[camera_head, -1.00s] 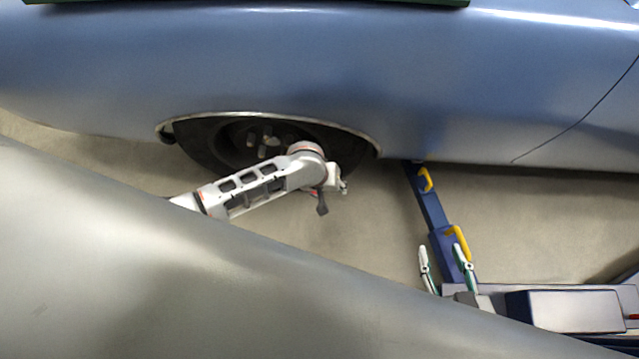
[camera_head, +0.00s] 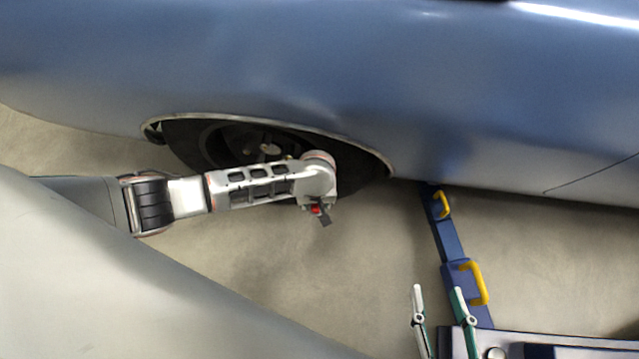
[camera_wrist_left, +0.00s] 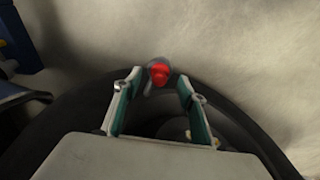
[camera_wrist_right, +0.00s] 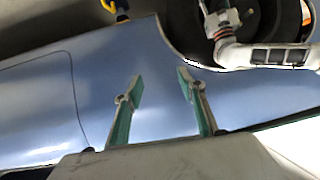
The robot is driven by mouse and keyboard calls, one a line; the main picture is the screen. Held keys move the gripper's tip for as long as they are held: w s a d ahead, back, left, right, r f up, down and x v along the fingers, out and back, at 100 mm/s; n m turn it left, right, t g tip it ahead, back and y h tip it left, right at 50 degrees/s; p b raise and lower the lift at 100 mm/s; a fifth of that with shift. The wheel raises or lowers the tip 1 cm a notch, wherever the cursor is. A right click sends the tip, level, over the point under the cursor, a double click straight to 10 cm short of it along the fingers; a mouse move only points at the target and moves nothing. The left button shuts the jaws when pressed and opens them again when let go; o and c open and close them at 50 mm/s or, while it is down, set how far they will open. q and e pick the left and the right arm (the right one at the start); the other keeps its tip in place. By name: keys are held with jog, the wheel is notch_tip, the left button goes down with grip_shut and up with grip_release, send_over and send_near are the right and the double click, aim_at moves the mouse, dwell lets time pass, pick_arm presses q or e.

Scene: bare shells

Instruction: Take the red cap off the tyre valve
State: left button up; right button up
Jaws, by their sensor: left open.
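The red cap (camera_wrist_left: 159,73) shows in the left wrist view, on a small grey piece that I take for the valve. It is just beyond and between my left gripper's (camera_wrist_left: 160,87) fingertips, which are spread and appear not to touch it. The dark tyre (camera_wrist_left: 245,125) curves behind the fingers. In the head view the wheel (camera_head: 190,143) sits in the car's arch, partly hidden by my left arm. A small red spot (camera_head: 316,209) shows below my left wrist; the left fingers are not clear there. My right gripper (camera_head: 437,291) is open and empty, also in its wrist view (camera_wrist_right: 160,78).
The blue car body (camera_head: 330,70) fills the back. A blue bar with yellow handles (camera_head: 447,240) lies on the floor beside the car, near my right gripper. A large grey curved surface (camera_head: 120,290) covers the lower left. Floor between the wheel and bar is clear.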

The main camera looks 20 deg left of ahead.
pick_arm(q)
jog(key=shift+s+f, duration=0.25)
jog(key=shift+f, duration=0.8)
jog(key=shift+w+b, duration=0.15)
jog(key=shift+b, duration=0.2)
jog(key=shift+w+r, duration=0.15)
jog(key=shift+w, duration=0.1)
jog(key=c, duration=0.9)
pick_arm(e)
jog(key=shift+w+a+r, duration=0.2)
jog(key=shift+a+r, duration=0.15)
jog(key=shift+r, duration=0.05)
